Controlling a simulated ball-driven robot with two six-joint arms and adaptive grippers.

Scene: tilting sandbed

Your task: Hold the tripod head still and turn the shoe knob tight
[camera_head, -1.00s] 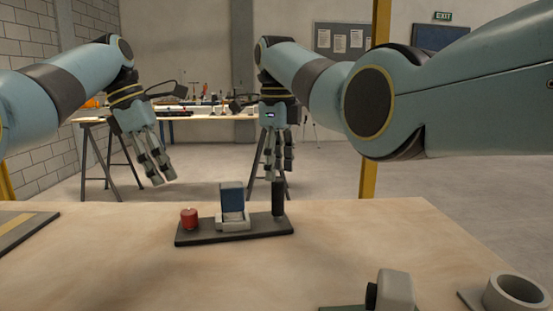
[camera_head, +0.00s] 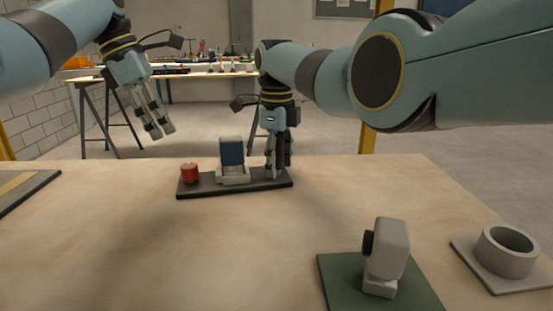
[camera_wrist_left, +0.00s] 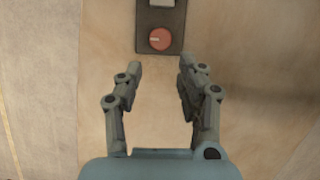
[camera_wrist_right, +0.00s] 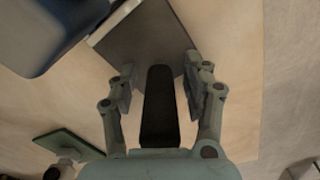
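The tripod head's dark base plate (camera_head: 210,190) lies on the table. It carries a red knob (camera_head: 189,173) at its left end, a pale clamp (camera_head: 233,177) with a blue block (camera_head: 232,151) in the middle, and an upright black handle (camera_wrist_right: 158,105) at its right end. My right gripper (camera_head: 275,172) is down at the handle. In the right wrist view the handle stands between its fingers, with narrow gaps beside it. My left gripper (camera_head: 158,132) is open and empty, above and to the left of the knob. In the left wrist view the red knob (camera_wrist_left: 160,39) lies just beyond the fingertips.
A green mat (camera_head: 340,281) with a grey device (camera_head: 394,245) is at the front right of the table. A grey ring (camera_head: 505,250) on a plate stands right of it. A dark board (camera_head: 25,190) lies at the left edge. The middle of the table is clear.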

